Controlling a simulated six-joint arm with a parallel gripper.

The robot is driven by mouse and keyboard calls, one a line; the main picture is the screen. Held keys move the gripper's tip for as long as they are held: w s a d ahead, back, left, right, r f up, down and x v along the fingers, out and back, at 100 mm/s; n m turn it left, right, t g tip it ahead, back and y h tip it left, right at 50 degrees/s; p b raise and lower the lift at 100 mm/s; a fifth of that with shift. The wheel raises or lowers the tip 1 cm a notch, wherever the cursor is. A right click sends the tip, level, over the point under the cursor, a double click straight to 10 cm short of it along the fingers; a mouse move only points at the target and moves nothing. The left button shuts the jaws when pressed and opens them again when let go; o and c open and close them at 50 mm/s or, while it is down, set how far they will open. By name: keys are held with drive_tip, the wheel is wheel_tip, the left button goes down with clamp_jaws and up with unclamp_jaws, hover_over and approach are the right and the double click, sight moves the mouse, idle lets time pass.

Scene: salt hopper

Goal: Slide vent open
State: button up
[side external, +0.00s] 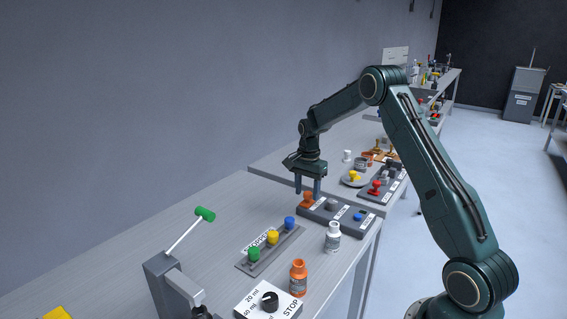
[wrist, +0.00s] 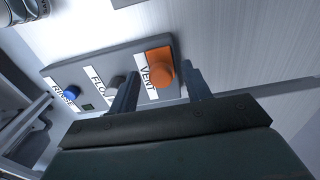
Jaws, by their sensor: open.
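The vent control is an orange knob (wrist: 161,71) beside a label reading VENT, at one end of a dark grey panel (wrist: 70,62). In the side external view the orange knob (side external: 307,199) is at the panel's left end. My gripper (wrist: 160,80) is open, with one finger on each side of the orange knob in the wrist view. In the side external view my gripper (side external: 308,192) points down at the knob. I cannot tell whether the fingers touch it.
The same panel has a grey knob (side external: 332,204) in its middle and a blue button (side external: 358,216) at its right end. A white bottle (side external: 333,237) stands in front of the panel. A rack with green, yellow and blue knobs (side external: 271,237) is to the left.

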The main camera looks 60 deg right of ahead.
sight(307, 193)
wheel_tip(307, 193, up, 14)
idle(0.7)
drive_tip(key=s+a+r+n+t, duration=0.1)
drive_tip(key=s+a+r+n, duration=0.4)
drive_tip(key=a, duration=0.4)
drive_tip(key=s+a+r+n+t, duration=0.2)
drive_tip(key=s+a+r+n, duration=0.2)
drive_tip(key=s+a+r, duration=0.3)
drive_tip(key=s+a+f+n+t, duration=0.1)
drive_tip(key=s+a+n, duration=0.3)
drive_tip(key=s, duration=0.4)
drive_tip(key=s+a+f+n+t, duration=0.1)
drive_tip(key=s+a+f+n, duration=0.3)
drive_tip(key=s, duration=0.5)
drive_tip(key=shift+s+a+f+n+t, duration=0.25)
drive_tip(key=shift+a+n, duration=0.25)
drive_tip(key=shift+a, duration=0.75)
